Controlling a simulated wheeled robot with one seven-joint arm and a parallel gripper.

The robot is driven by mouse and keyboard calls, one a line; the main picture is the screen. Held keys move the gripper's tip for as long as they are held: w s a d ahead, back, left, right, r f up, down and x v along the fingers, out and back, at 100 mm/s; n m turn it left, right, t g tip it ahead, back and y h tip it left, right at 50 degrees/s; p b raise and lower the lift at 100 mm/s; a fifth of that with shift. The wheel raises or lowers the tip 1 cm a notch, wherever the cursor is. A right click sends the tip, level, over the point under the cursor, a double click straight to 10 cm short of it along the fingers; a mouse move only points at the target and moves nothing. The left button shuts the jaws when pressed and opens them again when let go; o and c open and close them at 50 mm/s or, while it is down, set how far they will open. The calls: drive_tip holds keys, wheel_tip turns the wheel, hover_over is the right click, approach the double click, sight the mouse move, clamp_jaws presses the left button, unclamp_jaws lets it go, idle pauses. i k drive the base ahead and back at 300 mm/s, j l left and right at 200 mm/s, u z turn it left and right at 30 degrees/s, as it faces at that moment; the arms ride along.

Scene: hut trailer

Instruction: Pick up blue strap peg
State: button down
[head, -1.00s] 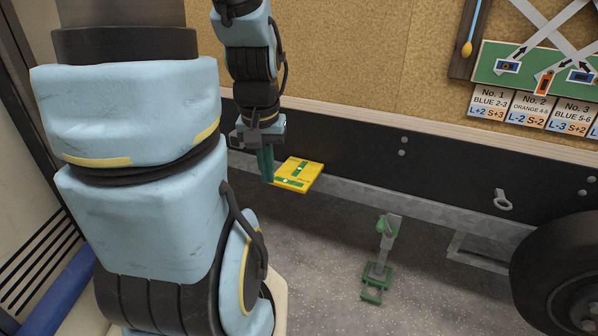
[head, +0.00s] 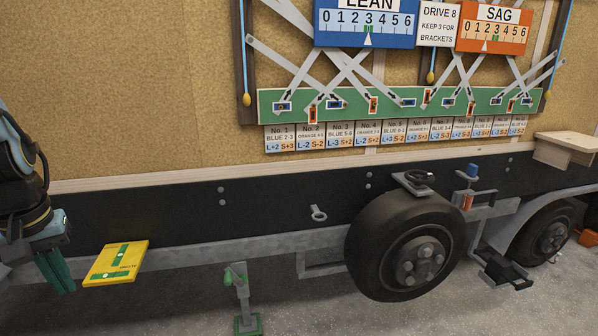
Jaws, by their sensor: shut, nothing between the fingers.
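My gripper (head: 64,287) is at the lower left edge of the head view, pointing down, with its green fingers shut and empty. It is beside the left end of a yellow plate (head: 115,263) with green marks. Several small blue pieces sit along the green rail (head: 380,112), among orange ones and grey straps; one is the leftmost blue piece (head: 283,106). A blue block (head: 472,170) with an orange part below it stands on a grey bracket right of the wheel. I cannot tell which blue piece is the strap peg. My gripper is far left of them all.
A black wheel (head: 405,246) and grey trailer frame stand along the board's foot. A green-footed jack stand (head: 242,300) is on the floor. LEAN (head: 366,22) and SAG (head: 493,24) gauges hang above numbered cards. A wooden step (head: 566,147) is at right.

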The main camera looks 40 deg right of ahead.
sight(471, 173)
drive_tip(key=k+l, duration=0.1)
drive_tip(key=l, duration=0.7)
drive_tip(key=k+l, duration=0.1)
drive_tip(key=l, duration=0.7)
drive_tip(key=k+l, duration=0.1)
drive_tip(key=l, duration=1.5)
drive_tip(key=k+l, duration=0.15)
drive_tip(key=l, duration=0.65)
drive_tip(key=k+l, duration=0.1)
drive_tip(key=l, duration=0.7)
